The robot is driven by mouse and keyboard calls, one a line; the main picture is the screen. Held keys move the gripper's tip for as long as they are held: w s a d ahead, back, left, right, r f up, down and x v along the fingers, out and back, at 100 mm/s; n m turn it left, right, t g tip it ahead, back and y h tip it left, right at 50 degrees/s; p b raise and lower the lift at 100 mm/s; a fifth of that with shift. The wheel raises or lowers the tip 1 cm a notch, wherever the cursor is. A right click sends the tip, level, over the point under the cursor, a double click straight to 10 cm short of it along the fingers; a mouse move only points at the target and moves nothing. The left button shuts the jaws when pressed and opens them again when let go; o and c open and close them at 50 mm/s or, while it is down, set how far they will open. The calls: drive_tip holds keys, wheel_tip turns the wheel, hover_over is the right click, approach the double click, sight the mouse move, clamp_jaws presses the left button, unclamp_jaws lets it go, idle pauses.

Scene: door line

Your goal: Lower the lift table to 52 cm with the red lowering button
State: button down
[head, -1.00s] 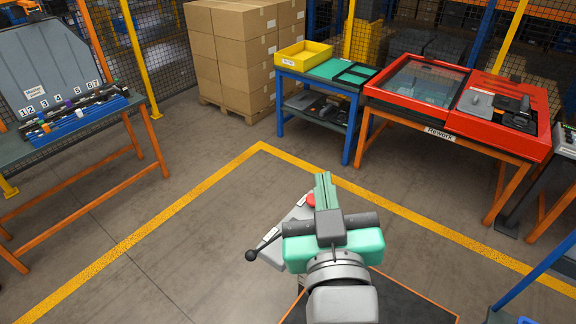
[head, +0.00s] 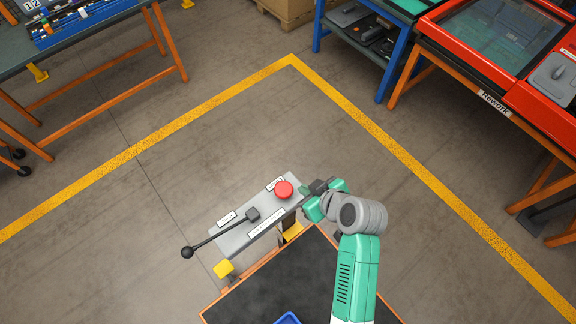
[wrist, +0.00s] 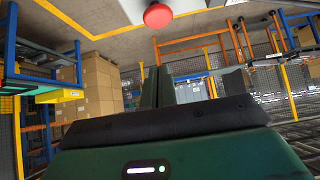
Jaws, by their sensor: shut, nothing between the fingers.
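The red button (head: 284,189) sits at the far right end of a grey control panel (head: 236,236) with white labels. The red button also shows at the top edge of the wrist view (wrist: 158,15). My gripper (head: 304,191) is shut and empty, just right of the red button in the head view; I cannot tell whether it touches the panel. In the wrist view its green fingers (wrist: 158,88) are together, below the button in the picture. The lift table's dark top (head: 255,292) with an orange edge lies below the panel, partly hidden by my arm.
A lever with a black ball (head: 187,252) sticks out left from the panel. A blue object (head: 288,319) shows at the bottom edge on the dark top. An orange-legged bench (head: 100,45) stands at upper left, the red rework station (head: 445,35) at upper right. Open floor lies between.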

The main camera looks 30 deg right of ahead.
drive_tip(key=shift+s+a+f, duration=0.1)
drive_tip(key=shift+a+f, duration=0.05)
drive_tip(key=shift+a, duration=0.05)
hover_over(282, 186)
drive_tip(key=s, duration=0.3)
drive_tip(key=f, duration=0.7)
drive_tip(key=shift+w+d+f, duration=0.15)
drive_tip(key=shift+w+d, duration=0.05)
drive_tip(key=shift+d, duration=0.15)
drive_tip(key=f, duration=0.2)
drive_tip(key=shift+s+f, duration=0.2)
drive_tip(key=shift+f, duration=0.65)
